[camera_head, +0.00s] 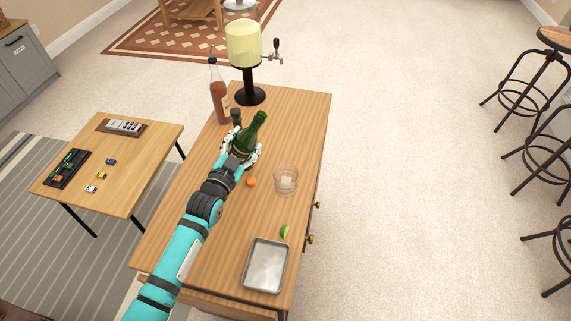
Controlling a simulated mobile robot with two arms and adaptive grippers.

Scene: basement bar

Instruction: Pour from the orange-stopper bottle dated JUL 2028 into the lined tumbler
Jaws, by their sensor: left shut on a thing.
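My left gripper (240,152) is shut on a green bottle (250,134) on the wooden cabinet top. The bottle's neck points up and to the right; I cannot tell whether its base touches the wood. No stopper shows clearly in its mouth, and no date is readable. A small orange piece (251,182) lies on the wood in front of the gripper; I cannot tell if it is a stopper. A clear tumbler (285,181) stands to the right of the gripper, apart from the bottle; any lines on it are too small to make out. My right gripper is not in view.
Behind the green bottle stand a dark-capped bottle (236,117), a tall amber bottle (219,98) and a drink dispenser (244,47). A lime wedge (284,231) and a metal tray (266,265) are nearer me. A low table (133,155) stands at left.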

